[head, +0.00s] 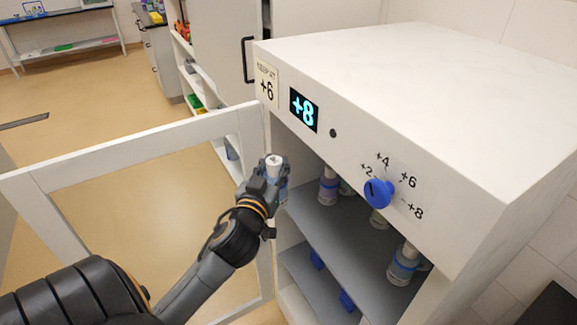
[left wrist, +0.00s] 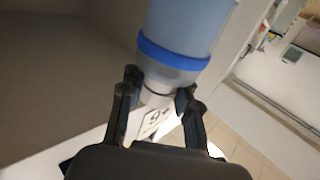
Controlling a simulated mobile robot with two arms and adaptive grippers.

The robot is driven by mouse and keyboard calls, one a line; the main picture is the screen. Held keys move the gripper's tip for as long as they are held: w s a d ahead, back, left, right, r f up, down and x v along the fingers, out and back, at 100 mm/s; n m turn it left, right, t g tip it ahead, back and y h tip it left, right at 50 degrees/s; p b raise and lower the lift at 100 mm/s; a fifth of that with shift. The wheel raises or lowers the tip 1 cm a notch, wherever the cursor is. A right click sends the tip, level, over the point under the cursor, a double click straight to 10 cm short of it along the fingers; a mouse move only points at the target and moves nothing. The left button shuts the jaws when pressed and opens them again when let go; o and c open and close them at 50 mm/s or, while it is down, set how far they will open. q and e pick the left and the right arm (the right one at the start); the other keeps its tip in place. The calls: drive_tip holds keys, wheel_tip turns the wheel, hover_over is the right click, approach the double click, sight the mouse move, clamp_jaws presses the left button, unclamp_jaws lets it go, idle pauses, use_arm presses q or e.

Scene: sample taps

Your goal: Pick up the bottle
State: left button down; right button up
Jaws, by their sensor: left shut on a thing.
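My left gripper (head: 272,172) is shut on a bottle (head: 274,159), whose white cap shows between the fingers in the head view. In the left wrist view the bottle (left wrist: 188,32) is pale blue and clear with a blue band, and the fingers (left wrist: 158,88) close around its neck below the cap area. The gripper and bottle are at the front left of the open cabinet, apart from the bottles inside. My right gripper is not in view.
The white cabinet (head: 420,85) has a grey shelf (head: 335,222) with several bottles, one (head: 403,264) near the right. Its framed door (head: 130,145) stands open at left. The display (head: 303,110) reads +8, the label (head: 266,82) says keep at +6. A blue knob (head: 378,193) is on front.

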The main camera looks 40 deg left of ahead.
use_arm(q)
drive_tip(key=shift+s+a+r, duration=0.1)
drive_tip(key=shift+s+r, duration=0.25)
drive_tip(key=shift+s, duration=0.35)
drive_tip(key=s+d+f+m+h, duration=0.1)
drive_tip(key=d+f+m+h, duration=0.1)
drive_tip(key=d, duration=0.8)
drive_tip(key=d+f+m+t+h, duration=0.1)
drive_tip(key=d+h, duration=0.3)
drive_tip(key=d, duration=0.6)
drive_tip(key=shift+s+f+m+h, duration=0.4)
drive_tip(key=shift+f+m, duration=0.3)
drive_tip(key=shift+f, duration=0.05)
drive_tip(key=shift+h, duration=0.3)
